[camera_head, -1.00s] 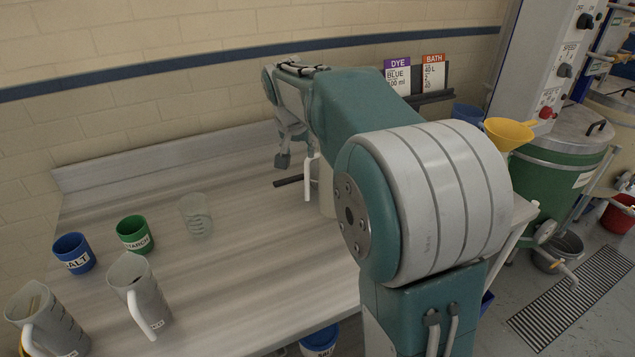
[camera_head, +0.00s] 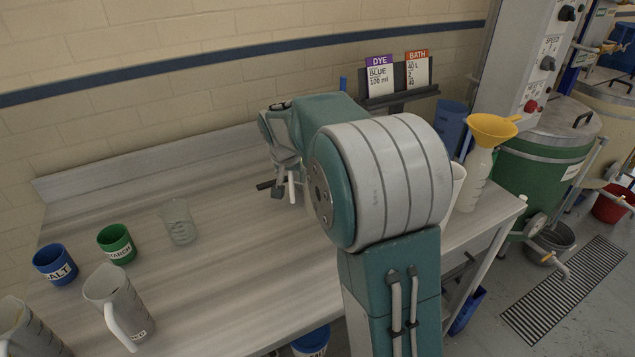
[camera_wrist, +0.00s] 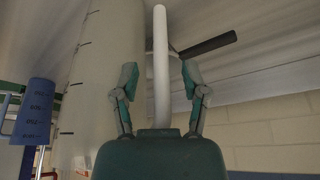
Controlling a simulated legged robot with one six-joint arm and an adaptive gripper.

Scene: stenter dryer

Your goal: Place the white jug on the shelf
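A white jug stands on the bench, mostly hidden behind my arm in the head view; its white handle (camera_head: 291,187) shows beside my gripper (camera_head: 283,188). In the wrist view its pale body (camera_wrist: 95,85) with graduation marks fills the left. There, the upright handle (camera_wrist: 160,50) stands between the two fingers of my gripper (camera_wrist: 160,72). The fingers are apart, with a gap visible on each side of the handle. I cannot clearly make out which surface is the shelf.
A clear beaker (camera_head: 178,222), green cup (camera_head: 117,243), blue cup (camera_head: 55,263) and greyish jug (camera_head: 117,305) stand at left. A dark rod (camera_wrist: 208,43) lies near the handle. A bottle with a yellow funnel (camera_head: 491,128) and a blue jug (camera_head: 450,125) stand at right.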

